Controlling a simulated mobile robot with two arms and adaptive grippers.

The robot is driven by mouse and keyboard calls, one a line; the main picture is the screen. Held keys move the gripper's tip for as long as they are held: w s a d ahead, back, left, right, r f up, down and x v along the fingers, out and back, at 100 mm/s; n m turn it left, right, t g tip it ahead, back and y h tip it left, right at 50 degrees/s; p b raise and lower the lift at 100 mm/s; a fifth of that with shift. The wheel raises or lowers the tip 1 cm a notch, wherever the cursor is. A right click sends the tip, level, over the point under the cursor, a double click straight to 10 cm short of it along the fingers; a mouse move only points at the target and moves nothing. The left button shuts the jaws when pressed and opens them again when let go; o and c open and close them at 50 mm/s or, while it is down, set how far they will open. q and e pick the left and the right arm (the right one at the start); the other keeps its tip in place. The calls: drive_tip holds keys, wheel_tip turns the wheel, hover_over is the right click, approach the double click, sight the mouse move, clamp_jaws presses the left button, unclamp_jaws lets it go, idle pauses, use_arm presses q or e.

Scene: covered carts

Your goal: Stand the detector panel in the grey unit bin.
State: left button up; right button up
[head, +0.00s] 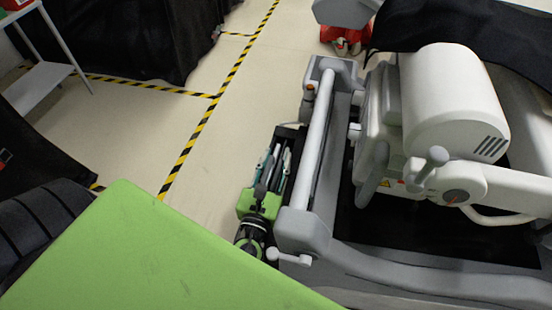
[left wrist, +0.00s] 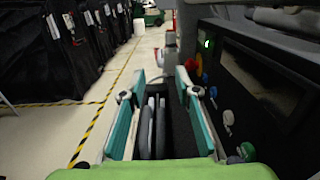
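My left gripper (head: 275,160) reaches down beside the grey machine's side rail in the head view. In the left wrist view its teal fingers (left wrist: 160,86) are spread wide. Between and below them is a dark, narrow open bin (left wrist: 182,132) on the machine's side. Two thin grey slabs (left wrist: 146,132) stand upright in its left part; one may be the detector panel. The fingers straddle the slabs, with a gap visible on the right. In the head view the gripper hides most of the bin (head: 291,132). My right gripper is not in view.
The machine's grey rail (head: 317,135) is close on the gripper's right. Its control panel (left wrist: 255,85) with coloured knobs stands right in the wrist view. Open floor (head: 235,110) with yellow-black tape (head: 196,130) lies left. Black-covered carts (head: 140,35) stand farther left.

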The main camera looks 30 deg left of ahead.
use_arm(q)
drive_tip(key=v, duration=1.2)
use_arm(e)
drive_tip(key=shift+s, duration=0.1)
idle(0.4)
